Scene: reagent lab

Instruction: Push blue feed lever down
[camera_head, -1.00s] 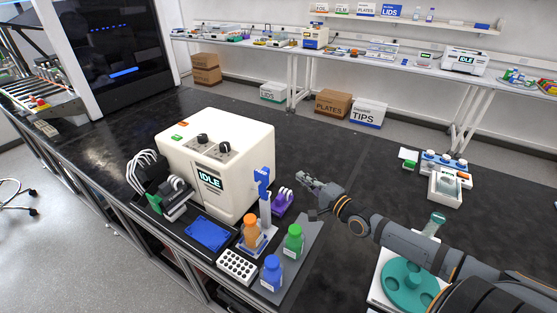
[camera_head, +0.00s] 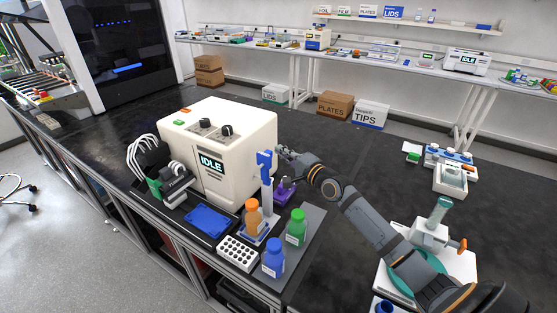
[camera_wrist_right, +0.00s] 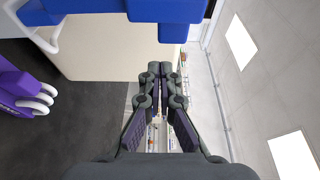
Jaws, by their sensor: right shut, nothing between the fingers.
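The blue feed lever (camera_head: 265,163) stands at the top of a pale upright post, beside the right front corner of the cream machine (camera_head: 230,185) whose screen reads IDLE. In the right wrist view, large blue parts (camera_wrist_right: 155,10) cross the top, probably the lever seen close up. My right gripper (camera_head: 281,152) is just right of the lever, near its top. Its fingers are shut and empty; in the wrist view the fingertips (camera_wrist_right: 161,68) are together below the blue parts. I cannot tell whether they touch the lever. My left gripper is not in view.
A purple holder (camera_head: 285,190) stands behind the post. Orange (camera_head: 253,218), green (camera_head: 296,228) and blue (camera_head: 274,258) bottles and a white tube rack (camera_head: 238,253) stand in front. The black bench behind the right arm is mostly clear.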

